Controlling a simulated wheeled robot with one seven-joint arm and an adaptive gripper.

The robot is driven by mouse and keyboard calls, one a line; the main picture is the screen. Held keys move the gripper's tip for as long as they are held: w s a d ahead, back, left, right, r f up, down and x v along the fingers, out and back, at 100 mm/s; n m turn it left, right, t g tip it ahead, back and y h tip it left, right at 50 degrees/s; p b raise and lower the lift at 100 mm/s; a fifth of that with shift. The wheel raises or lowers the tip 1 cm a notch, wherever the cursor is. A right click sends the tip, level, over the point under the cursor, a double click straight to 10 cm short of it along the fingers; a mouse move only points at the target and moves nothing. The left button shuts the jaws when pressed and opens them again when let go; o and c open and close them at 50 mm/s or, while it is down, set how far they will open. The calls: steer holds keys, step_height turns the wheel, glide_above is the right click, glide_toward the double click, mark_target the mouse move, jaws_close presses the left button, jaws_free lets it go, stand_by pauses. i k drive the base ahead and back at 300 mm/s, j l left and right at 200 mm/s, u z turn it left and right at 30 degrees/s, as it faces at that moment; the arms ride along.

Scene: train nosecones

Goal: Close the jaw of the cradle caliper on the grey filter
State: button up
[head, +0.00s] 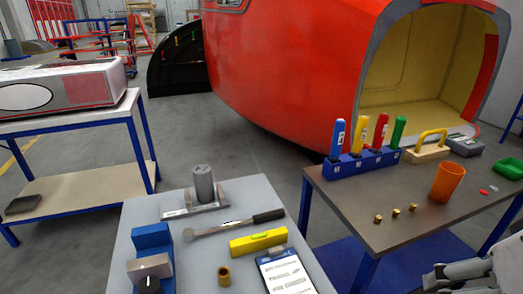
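The grey filter (203,182) is a dark grey cylinder standing upright on the light grey table at the lower middle of the head view. The cradle caliper (180,212) looks like the low metal piece at the filter's foot, with a flat bar along its front. I cannot tell whether its jaw touches the filter. My gripper (440,280) shows only in part at the bottom right corner, far to the right of the filter. No held thing shows, and its finger opening is unclear.
A hammer-like tool (235,223), yellow level (258,241), blue block (152,240), brass cylinder (224,274) and clipboard (285,272) lie near the caliper. The brown table (430,222) at right bears a blue rack (362,162) and an orange cup (447,183). A gap separates the tables.

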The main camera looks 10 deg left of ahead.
mark_target(188, 202)
steer(key=j+u, duration=0.35)
steer(key=i+j+u, duration=0.1)
steer(key=u, duration=0.25)
steer(key=i+j+u, duration=0.1)
steer(key=u, duration=0.25)
